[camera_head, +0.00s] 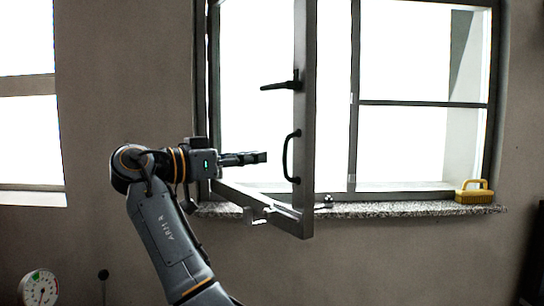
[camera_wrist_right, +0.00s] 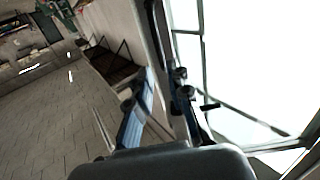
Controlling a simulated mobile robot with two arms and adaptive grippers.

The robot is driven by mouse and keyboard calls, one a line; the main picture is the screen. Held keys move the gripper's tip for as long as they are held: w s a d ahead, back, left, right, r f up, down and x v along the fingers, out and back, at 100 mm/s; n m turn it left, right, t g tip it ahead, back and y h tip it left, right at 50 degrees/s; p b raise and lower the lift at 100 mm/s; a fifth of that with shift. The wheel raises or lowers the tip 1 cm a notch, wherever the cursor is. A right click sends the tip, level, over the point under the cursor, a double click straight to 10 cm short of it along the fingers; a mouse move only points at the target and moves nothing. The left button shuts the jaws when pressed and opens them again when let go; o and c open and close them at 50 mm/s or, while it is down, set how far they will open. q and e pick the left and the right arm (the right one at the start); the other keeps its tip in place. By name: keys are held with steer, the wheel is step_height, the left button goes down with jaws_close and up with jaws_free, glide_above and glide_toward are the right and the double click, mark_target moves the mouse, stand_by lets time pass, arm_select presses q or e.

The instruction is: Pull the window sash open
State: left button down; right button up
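The window sash (camera_head: 305,110) stands swung out from its frame into the room, at a steep angle to the wall. A dark lever (camera_head: 280,86) sits on its upright edge, with a dark curved pull handle (camera_head: 290,157) below it. My right gripper (camera_head: 262,157) points right, across the sash's pane area, its tips a little left of the pull handle and apart from it. In the right wrist view its two fingers (camera_wrist_right: 160,92) stand apart with nothing visible held between them. My left gripper is not in view.
A speckled stone sill (camera_head: 400,210) runs under the window, with a yellow brush-like block (camera_head: 475,191) at its right end. A metal stay (camera_head: 262,213) shows by the sash's lower rail. A round gauge (camera_head: 38,288) is at lower left.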

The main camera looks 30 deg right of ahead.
steer(key=shift+s+a, duration=0.15)
steer(key=shift+a, duration=1.2)
